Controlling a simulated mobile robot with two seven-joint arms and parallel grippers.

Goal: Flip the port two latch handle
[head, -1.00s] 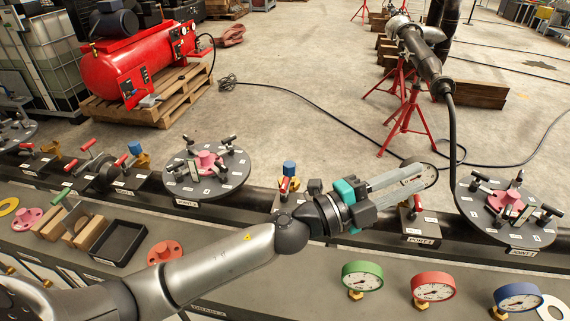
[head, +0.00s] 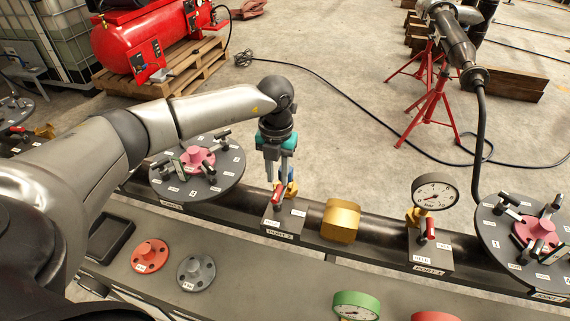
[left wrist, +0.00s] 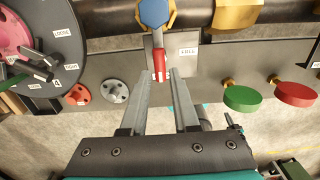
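The port two block (head: 270,222) sits on the dark pipe, with its label on the front. Its red latch handle (head: 277,196) stands on top, and in the left wrist view the red handle (left wrist: 159,66) shows between the fingers. My left gripper (head: 279,184) points down over the block, with its fingertips close around the handle. In the left wrist view the left gripper (left wrist: 161,82) is open, with a gap on each side of the handle; touching cannot be told. A blue-capped brass fitting (left wrist: 154,12) is just behind the handle. My right gripper is not in view.
A brass cylinder (head: 341,220) lies on the pipe right of port two. A pressure gauge (head: 435,192) and the port one block (head: 430,255) are farther right. A round flange plate (head: 225,178) is close on the left. Loose flanges lie on the front bench.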

